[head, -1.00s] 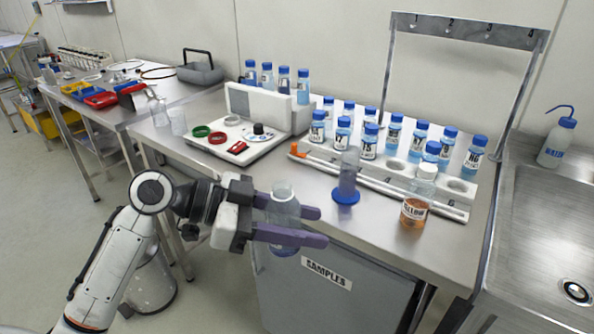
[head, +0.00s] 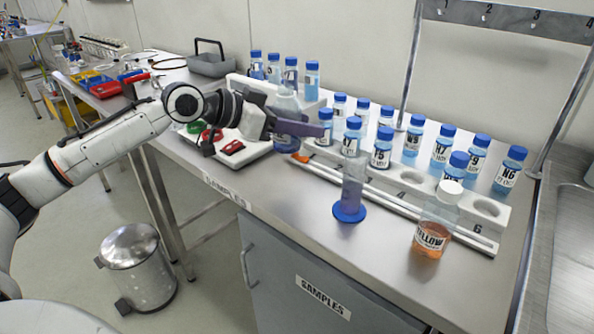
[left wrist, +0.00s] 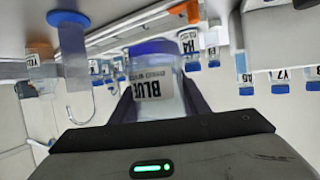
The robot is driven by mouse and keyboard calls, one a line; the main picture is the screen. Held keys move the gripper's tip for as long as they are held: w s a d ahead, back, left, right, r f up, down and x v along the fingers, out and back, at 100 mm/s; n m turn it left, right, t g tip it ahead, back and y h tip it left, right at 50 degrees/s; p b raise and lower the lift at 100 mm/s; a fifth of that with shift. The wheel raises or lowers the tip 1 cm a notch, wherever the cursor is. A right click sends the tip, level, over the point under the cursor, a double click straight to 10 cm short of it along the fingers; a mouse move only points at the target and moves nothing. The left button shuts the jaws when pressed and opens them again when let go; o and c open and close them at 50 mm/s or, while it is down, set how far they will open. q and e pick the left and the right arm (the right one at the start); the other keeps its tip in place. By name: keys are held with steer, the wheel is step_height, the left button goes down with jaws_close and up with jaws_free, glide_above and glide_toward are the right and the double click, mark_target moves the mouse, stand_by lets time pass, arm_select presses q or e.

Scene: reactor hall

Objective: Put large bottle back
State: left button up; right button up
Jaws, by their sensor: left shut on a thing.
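My left gripper (head: 300,126) is shut around a large clear bottle (head: 286,104) and holds it upright in front of the white stand on the bench. In the left wrist view the bottle (left wrist: 155,85) sits between the fingers, with a BLUE label and a blue part towards the top of the picture. The fingers hide part of its lower body in the head view. A similar bottle with a white cap and orange liquid, the YELLOW bottle (head: 436,226), stands at the front right of the bench. My right gripper is not in view.
A white rack (head: 412,178) with empty round holes and several blue-capped bottles stands behind. A measuring cylinder (head: 352,185) on a blue foot stands just right of my gripper. The bench front (head: 285,210) is clear.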

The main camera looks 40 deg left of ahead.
arm_select(q)
step_height(320, 180, down, 8)
steer(key=shift+f, duration=0.2)
stand_by(0.3)
steer(key=shift+f+b, duration=0.2)
steer(key=shift+b, duration=0.15)
steer(key=o, duration=1.1)
steer(key=shift+s, duration=0.1)
steer(key=shift+r, duration=0.1)
